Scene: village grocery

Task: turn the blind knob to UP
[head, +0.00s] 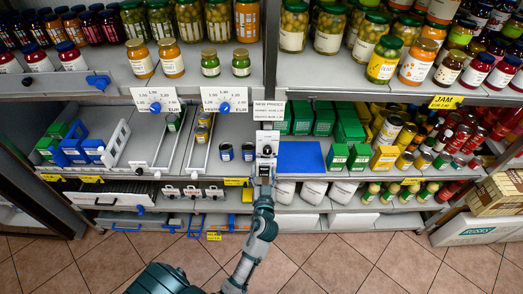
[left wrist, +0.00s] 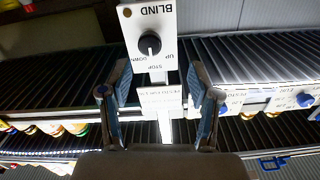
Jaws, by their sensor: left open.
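The blind control is a white plate marked BLIND (left wrist: 168,22), upside down in the left wrist view, with a round black knob (left wrist: 149,44). UP, STOP and DOWN are printed around the knob; its pointer seems to face STOP, but this is hard to be sure of. In the head view the plate (head: 267,138) is on the shelf post, with the knob small above my gripper. My left gripper (left wrist: 157,74) is open, its two fingers apart below the knob and not touching it. It also shows in the head view (head: 264,174), partly hiding the post. My right gripper is out of view.
Shelves with jars (head: 292,28), green boxes (head: 325,118) and cans (head: 388,130) surround the post. A blue panel (head: 300,156) lies right of the gripper. A white price sign (head: 269,110) hangs above the plate. The tiled floor (head: 340,255) in front is clear.

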